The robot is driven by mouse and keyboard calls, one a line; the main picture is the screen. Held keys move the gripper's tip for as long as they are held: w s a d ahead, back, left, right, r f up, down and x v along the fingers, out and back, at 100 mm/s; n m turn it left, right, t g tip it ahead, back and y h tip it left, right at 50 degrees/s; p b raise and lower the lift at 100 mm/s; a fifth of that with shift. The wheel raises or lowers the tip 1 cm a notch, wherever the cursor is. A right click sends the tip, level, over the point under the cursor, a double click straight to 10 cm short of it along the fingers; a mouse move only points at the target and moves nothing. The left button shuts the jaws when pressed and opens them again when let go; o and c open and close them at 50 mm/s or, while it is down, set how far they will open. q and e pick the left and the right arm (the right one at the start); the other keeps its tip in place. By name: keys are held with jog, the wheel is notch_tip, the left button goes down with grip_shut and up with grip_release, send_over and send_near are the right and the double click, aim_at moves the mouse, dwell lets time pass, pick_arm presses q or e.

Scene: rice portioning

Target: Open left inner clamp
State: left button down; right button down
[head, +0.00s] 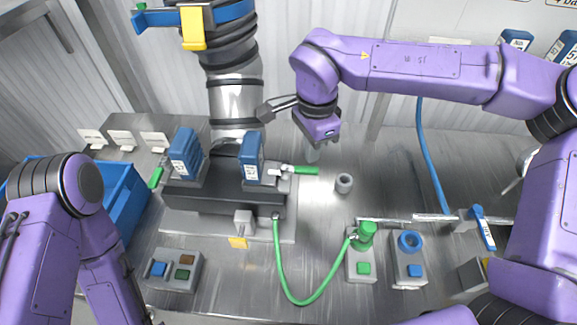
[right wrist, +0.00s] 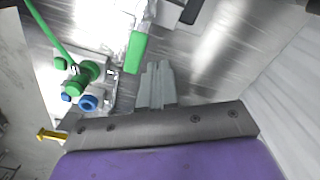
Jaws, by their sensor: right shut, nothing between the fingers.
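A dark clamping station (head: 225,200) stands left of centre in the head view, below a steel pipe. One clamp with a green handle (head: 303,170) is on its right side, the handle lying roughly level. Another green handle (head: 156,177) is on its left side, tilted. I cannot tell which is the left inner clamp. My right gripper (head: 312,155) is shut and empty, above and just right of the right green handle, apart from it. In the right wrist view, a green handle (right wrist: 135,52) lies just left of the shut fingers (right wrist: 157,84). My left gripper is outside the picture.
Blue labelled blocks (head: 253,155) rise from the station. A blue bin (head: 122,196) is left.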

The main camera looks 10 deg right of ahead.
jog(key=shift+s+a, duration=0.25)
jog(key=shift+s, duration=0.75)
jog(key=shift+s+a, duration=0.2)
jog(key=shift+s, duration=0.35)
jog(key=shift+s+a, duration=0.2)
jog(key=shift+s, duration=0.3)
jog(key=shift+s+a, duration=0.75)
jog(key=shift+s, duration=0.1)
notch_tip(320, 180, up, 7)
jog(key=s+p, duration=0.1)
jog(key=p, duration=0.8)
jog(key=shift+a+p, duration=0.25)
jog(key=shift+p, duration=0.1)
